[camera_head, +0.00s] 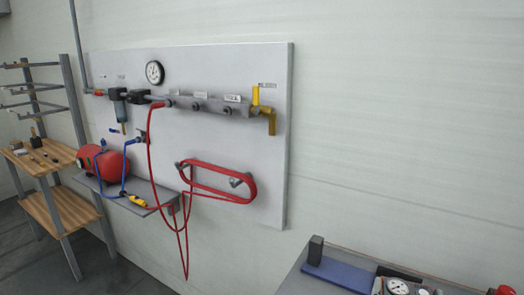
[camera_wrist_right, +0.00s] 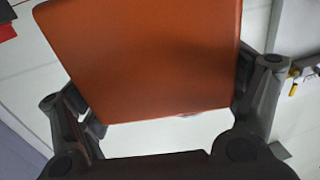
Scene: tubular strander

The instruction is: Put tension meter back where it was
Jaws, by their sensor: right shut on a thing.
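In the right wrist view, my right gripper (camera_wrist_right: 165,122) is shut on a flat-faced orange thing (camera_wrist_right: 150,60). It fills the upper middle of the picture, with a dark finger at each side. It appears to be the tension meter, but no dial or marking shows on the face in view. The head view does not show my right gripper or the held orange thing. My left gripper is in neither view.
In the head view, a grey bench top (camera_head: 300,284) at the lower right holds a blue mat (camera_head: 335,273), a dark block (camera_head: 315,249) and a dial gauge (camera_head: 398,286). A wall panel (camera_head: 225,65) carries valves and red hose. Wooden shelves (camera_head: 65,215) stand at the left.

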